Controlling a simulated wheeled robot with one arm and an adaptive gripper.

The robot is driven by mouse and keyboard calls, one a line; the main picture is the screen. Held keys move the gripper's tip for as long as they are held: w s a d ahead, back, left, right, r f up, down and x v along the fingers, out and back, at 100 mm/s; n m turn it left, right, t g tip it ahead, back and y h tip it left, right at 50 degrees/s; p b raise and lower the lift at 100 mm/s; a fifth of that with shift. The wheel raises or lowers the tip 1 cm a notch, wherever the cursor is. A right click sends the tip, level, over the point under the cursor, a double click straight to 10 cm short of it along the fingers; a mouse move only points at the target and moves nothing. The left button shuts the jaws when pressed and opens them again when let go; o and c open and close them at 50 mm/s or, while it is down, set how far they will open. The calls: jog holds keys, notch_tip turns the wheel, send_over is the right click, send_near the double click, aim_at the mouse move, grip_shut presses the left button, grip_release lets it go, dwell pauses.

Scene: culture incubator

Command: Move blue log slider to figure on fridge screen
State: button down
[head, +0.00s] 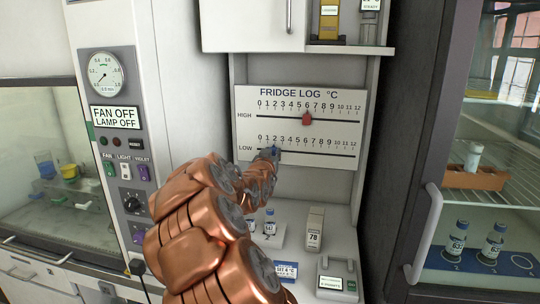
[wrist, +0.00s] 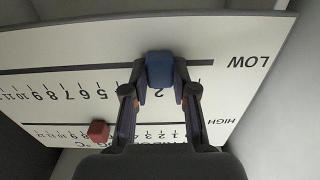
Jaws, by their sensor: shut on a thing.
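The white fridge log board (head: 345,160) hangs on the back wall with a HIGH scale above a LOW scale. The blue slider (head: 276,150) is on the LOW line near the 2. It also shows in the wrist view (wrist: 160,69), just by the printed 2. My gripper (head: 271,154) is shut on it, one finger on each side in the wrist view (wrist: 160,82). The red slider (head: 307,118) is on the HIGH line near the 6; it also shows in the wrist view (wrist: 98,130). I cannot identify a fridge screen with a readable figure.
A glass-door cabinet (head: 427,232) with vials and an orange rack (head: 476,177) stands at right. Below the board, the shelf holds vials, a small meter (head: 314,229), a blue label reading about 4 °C (head: 287,271) and a grey device (head: 337,281). The LOW line right of the slider is clear.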

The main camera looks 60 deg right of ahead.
jog(key=c, duration=0.9)
grip_release()
jog(key=shift+s, duration=0.1)
jog(key=shift+a, duration=0.1)
jog(key=shift+v, duration=5.85)
